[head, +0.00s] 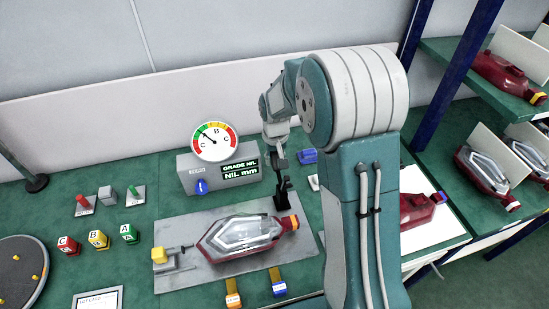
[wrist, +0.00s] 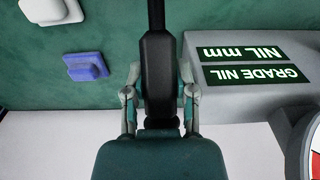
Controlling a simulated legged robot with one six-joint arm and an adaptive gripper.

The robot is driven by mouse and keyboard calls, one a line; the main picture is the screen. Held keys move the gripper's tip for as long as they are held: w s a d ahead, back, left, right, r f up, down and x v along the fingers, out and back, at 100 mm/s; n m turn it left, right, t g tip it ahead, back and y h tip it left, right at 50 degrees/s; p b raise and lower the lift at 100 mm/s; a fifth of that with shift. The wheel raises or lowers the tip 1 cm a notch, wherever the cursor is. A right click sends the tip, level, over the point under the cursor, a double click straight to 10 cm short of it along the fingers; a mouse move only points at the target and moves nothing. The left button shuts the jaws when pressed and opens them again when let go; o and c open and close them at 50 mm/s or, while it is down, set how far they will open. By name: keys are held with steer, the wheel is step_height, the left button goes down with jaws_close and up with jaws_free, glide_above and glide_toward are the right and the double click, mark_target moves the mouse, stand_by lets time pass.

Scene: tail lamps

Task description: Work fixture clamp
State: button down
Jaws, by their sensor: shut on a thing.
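A red tail lamp with a clear lens (head: 240,236) lies on the grey fixture plate (head: 190,215), its orange end to the right. A black upright lever (head: 283,202) stands at the plate's back right, beside the lamp; I take it for the clamp handle. My gripper (head: 281,165) comes down on it from above. In the wrist view my gripper (wrist: 159,90) is shut on the black lever (wrist: 158,60), with one finger on each side. A yellow-knobbed stop (head: 160,256) sits at the plate's left end. Whether the clamp touches the lamp cannot be told.
A gauge box (head: 215,171) with a dial stands close behind the plate; its display reads GRADE NIL, NIL mm. Blocks marked C, B and A (head: 98,239) stand left. Orange and blue tags (head: 278,284) lie in front. A rack (head: 480,60) with more lamps is right.

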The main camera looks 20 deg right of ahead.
mark_target(278, 170)
steer(key=shift+s+r+t, duration=0.55)
steer(key=shift+r+t, duration=0.1)
steer(key=shift+t, duration=0.55)
steer(key=shift+c, duration=2)
jaws_free()
steer(key=shift+r, duration=0.55)
steer(key=v, duration=1)
steer(key=shift+s+r, duration=0.2)
steer(key=shift+r, duration=0.15)
steer(key=shift+a, duration=0.1)
